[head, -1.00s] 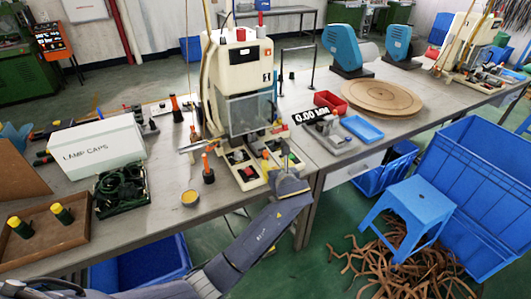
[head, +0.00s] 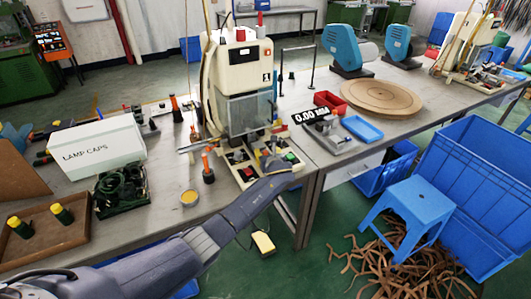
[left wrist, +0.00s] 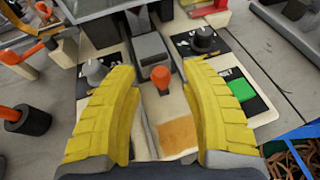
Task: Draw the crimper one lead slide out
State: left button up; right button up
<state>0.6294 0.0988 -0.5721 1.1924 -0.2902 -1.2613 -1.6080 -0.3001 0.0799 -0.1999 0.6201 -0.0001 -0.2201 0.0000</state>
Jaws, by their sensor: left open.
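Crimper one (head: 246,75), a cream machine marked 1, stands on the bench in the middle of the head view. My left gripper (head: 268,157) is at its front base, and my arm hides part of that base. In the left wrist view my left gripper (left wrist: 161,82) is open, with a yellow ribbed finger on each side of an orange-red knob (left wrist: 162,76). The knob stands at the front of the lead slide (left wrist: 150,48), which has grey metal parts. I see a gap between knob and fingers. My right gripper is not in view.
A black dial (left wrist: 204,40) and a green button (left wrist: 241,89) flank the knob on the right. A grey dial (left wrist: 95,70) is on the left.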

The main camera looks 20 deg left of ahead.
pick_arm(q)
jog(key=shift+x, duration=1.15)
grip_shut()
